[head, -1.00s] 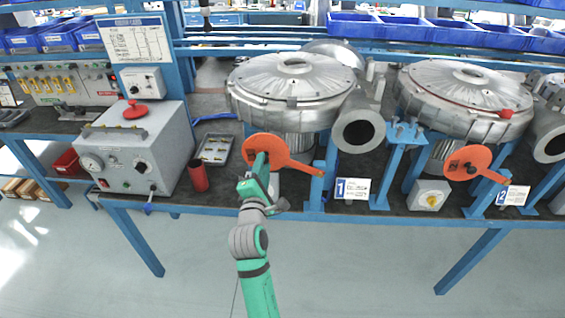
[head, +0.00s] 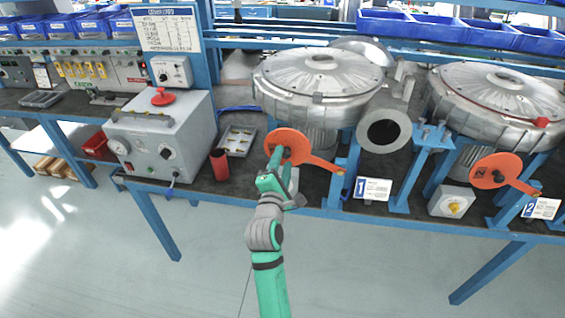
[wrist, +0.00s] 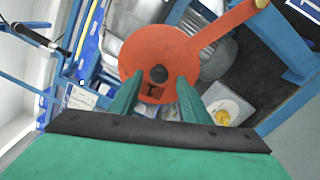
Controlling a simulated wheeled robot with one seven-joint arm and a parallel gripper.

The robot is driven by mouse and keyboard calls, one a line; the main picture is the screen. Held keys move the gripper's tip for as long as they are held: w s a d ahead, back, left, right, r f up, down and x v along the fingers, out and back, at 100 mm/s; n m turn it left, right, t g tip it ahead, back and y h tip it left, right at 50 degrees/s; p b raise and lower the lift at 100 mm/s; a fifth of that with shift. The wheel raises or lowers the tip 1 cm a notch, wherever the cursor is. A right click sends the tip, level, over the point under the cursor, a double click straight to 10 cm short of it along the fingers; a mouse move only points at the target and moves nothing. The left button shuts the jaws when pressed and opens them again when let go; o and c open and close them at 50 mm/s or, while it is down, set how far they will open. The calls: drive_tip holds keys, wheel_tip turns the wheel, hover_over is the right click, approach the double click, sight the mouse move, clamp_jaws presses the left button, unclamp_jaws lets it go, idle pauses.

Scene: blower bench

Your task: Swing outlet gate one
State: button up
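Outlet gate one is an orange disc (head: 296,143) with an arm running right to a blue post beside the number 1 card (head: 372,188). It stands in front of the left blower (head: 318,85), to the left of that blower's open round outlet (head: 384,134). In the wrist view the disc (wrist: 159,55) fills the upper middle, with a dark knob (wrist: 158,74) at its centre. My gripper (head: 275,160) is at the disc's front. Its two green fingers (wrist: 159,82) are apart on either side of the knob; I cannot tell whether they touch it.
A second orange gate (head: 495,171) stands by the number 2 card (head: 541,208) at the right. A grey control box (head: 160,140), a red cylinder (head: 219,165) and a small tray (head: 238,140) are on the bench to the left. The floor in front is clear.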

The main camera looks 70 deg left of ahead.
drive_tip(key=v, duration=1)
drive_tip(key=shift+s+d, duration=0.25)
drive_tip(key=shift+d, duration=0.05)
idle(0.4)
